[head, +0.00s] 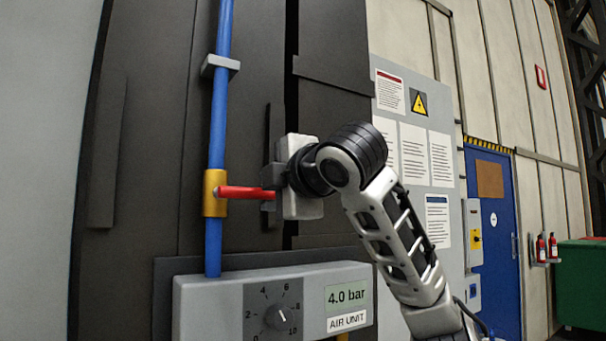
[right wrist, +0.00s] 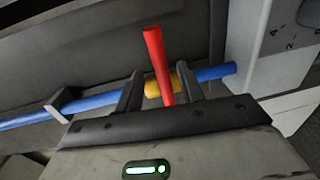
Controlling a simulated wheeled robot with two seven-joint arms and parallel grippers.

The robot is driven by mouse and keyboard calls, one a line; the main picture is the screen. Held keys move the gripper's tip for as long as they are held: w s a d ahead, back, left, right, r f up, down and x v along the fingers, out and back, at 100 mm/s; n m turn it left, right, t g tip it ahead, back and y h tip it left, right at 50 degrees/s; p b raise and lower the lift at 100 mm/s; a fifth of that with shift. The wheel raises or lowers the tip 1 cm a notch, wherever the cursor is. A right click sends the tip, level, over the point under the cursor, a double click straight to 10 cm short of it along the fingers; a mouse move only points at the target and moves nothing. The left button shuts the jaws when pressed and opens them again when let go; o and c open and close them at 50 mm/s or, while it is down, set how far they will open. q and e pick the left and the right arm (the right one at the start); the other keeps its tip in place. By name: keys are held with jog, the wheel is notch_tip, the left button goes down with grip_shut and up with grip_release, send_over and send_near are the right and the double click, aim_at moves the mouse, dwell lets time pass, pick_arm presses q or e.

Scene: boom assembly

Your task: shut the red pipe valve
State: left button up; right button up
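The red valve handle (head: 243,192) sticks out level to the right from a brass-yellow valve body (head: 214,193). The body sits on an upright blue pipe (head: 219,110), so the handle lies across the pipe. My right gripper (head: 268,193) is at the handle's free end, coming from the right. In the right wrist view, the red handle (right wrist: 154,50) passes between the two dark fingers of my right gripper (right wrist: 160,75). The fingers stand apart with gaps beside the handle, so the gripper is open around it. My left gripper is not in view.
A grey air unit box (head: 215,305) with a dial and a 4.0 bar display is below the valve. A grey bracket (head: 220,66) holds the pipe above. Dark wall panels (head: 150,130) are close behind. A blue door (head: 495,240) and green bin (head: 582,285) are farther right.

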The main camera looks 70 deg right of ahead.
jog(key=p+v, duration=0.1)
jog(key=v, duration=1.1)
jog(key=shift+s, duration=0.1)
